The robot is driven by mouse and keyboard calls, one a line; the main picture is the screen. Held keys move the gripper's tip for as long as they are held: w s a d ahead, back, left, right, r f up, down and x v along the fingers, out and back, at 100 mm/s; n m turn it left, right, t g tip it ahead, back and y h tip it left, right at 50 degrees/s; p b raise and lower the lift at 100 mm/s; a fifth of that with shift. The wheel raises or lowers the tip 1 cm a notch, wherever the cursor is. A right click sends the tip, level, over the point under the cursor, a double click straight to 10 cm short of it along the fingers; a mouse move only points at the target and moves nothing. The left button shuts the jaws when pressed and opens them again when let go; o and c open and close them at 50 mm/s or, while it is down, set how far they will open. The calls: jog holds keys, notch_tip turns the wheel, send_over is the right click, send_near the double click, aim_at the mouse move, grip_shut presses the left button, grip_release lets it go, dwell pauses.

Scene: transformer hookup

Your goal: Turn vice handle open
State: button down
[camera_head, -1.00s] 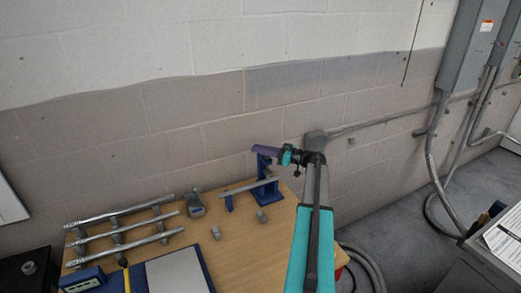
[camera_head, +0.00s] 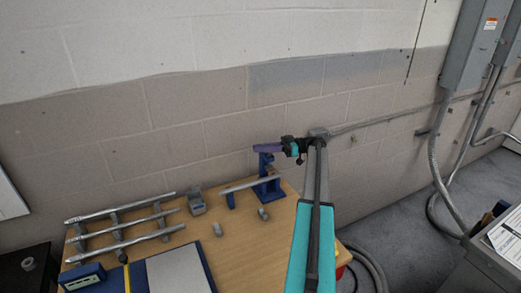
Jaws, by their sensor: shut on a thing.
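The blue vice (camera_head: 266,184) stands at the back right of the wooden bench. Its purple handle (camera_head: 267,147) sticks out at the top and lies nearly level. A grey metal pipe (camera_head: 240,187) runs from the vice to a small blue support (camera_head: 230,201) on its left. My gripper (camera_head: 284,146) is at the right end of the handle and shut on it. The fingers are small and dark here, so the exact grip is hard to see.
A rack with several pipes (camera_head: 122,241) stands at the left of the bench (camera_head: 230,245). A grey fitting (camera_head: 196,202) and two small grey pieces (camera_head: 262,213) lie near the vice. The block wall (camera_head: 200,130) is close behind.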

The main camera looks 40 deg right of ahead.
jog(key=shift+s+a+f, duration=0.2)
jog(key=shift+s+f, duration=0.1)
jog(key=shift+f, duration=0.2)
jog(key=c, duration=1.9)
grip_release()
jog(key=shift+o, duration=0.4)
jog(key=shift+r, duration=0.15)
jog(key=shift+d+r, duration=0.1)
jog(key=b+v, duration=0.2)
jog(key=v, duration=0.3)
jog(key=shift+s+d+b, duration=0.2)
jog(key=shift+d+b, duration=0.1)
jog(key=shift+b, duration=0.1)
jog(key=shift+v, duration=0.9)
